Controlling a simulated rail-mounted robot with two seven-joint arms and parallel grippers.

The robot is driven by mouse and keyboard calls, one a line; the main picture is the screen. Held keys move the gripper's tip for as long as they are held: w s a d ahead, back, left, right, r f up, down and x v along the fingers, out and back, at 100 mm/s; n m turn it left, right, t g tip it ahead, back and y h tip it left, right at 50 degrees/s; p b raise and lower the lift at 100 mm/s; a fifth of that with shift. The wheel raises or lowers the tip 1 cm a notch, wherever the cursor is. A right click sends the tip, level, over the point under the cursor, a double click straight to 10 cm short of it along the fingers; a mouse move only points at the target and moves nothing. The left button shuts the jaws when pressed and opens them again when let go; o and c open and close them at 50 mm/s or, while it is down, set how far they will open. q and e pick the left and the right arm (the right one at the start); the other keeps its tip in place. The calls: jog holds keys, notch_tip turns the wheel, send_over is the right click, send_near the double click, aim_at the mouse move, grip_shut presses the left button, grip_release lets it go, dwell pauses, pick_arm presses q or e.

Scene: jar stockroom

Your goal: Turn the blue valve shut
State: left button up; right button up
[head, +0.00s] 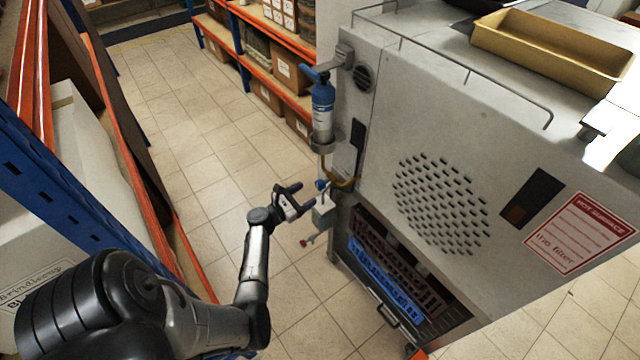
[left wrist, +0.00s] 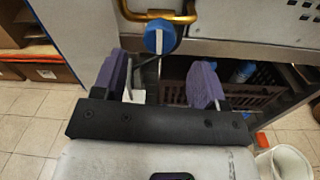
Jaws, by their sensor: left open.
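The blue valve (head: 321,185) is a small round knob beside a brass pipe, low on the near side of the grey machine. In the left wrist view the blue valve (left wrist: 161,37) shows a pale stripe running roughly up and down across its face. My left gripper (head: 302,195) is just left of the knob in the head view. In the left wrist view its two purple-padded fingers (left wrist: 160,84) are spread, with the knob beyond the tips and roughly centred between them. The gripper is open and appears apart from the valve. My right gripper is not in view.
A blue bottle (head: 323,108) hangs on the grey machine (head: 440,120) above the valve. Crates (head: 385,280) fill the machine's lower opening.

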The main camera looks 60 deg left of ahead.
aim_at(318, 187)
pick_arm(q)
jog(key=shift+w+a, duration=0.15)
jog(key=shift+w, duration=1)
jog(key=shift+w+a, duration=0.2)
jog(key=shift+w, duration=0.95)
jog(key=shift+w+a, duration=0.15)
jog(key=shift+w, duration=1)
jog(key=c, duration=0.9)
